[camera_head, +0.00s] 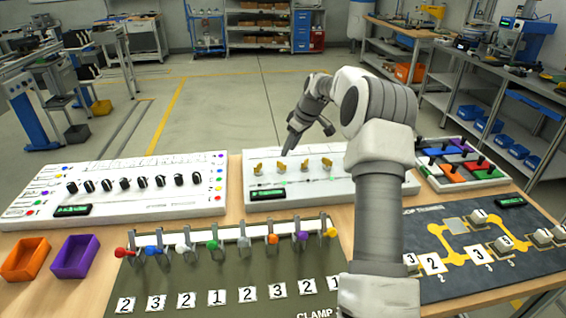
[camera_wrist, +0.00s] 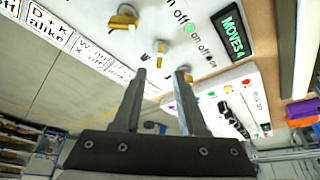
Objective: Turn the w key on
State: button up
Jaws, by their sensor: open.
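A white key panel (camera_head: 400,185) stands on the bench, with a row of yellow keys. The key with a small letter beside it that looks like w (camera_wrist: 160,48) is just beyond my fingertips in the wrist view; in the head view it seems to be the second key from the left (camera_head: 281,167). My gripper (camera_wrist: 161,74) is open and empty, its two fingers spread and apart from the key. Another key (camera_wrist: 122,18) lies to the upper left, and one is partly hidden by the right finger. A green light (camera_wrist: 190,29) shows near an "on off" label.
Label cards (camera_wrist: 48,25) line the panel's back edge. A dial panel (camera_head: 130,205) stands to the left, a hook rack (camera_head: 225,275) in front. A coloured switch box (camera_head: 460,165) and a dark track board (camera_head: 490,250) are on the right. Orange (camera_head: 25,260) and purple (camera_head: 75,257) bins sit left.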

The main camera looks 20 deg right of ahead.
aim_at(282, 163)
jog(key=x, duration=0.7)
jog(key=shift+w+f, duration=0.1)
grip_shut()
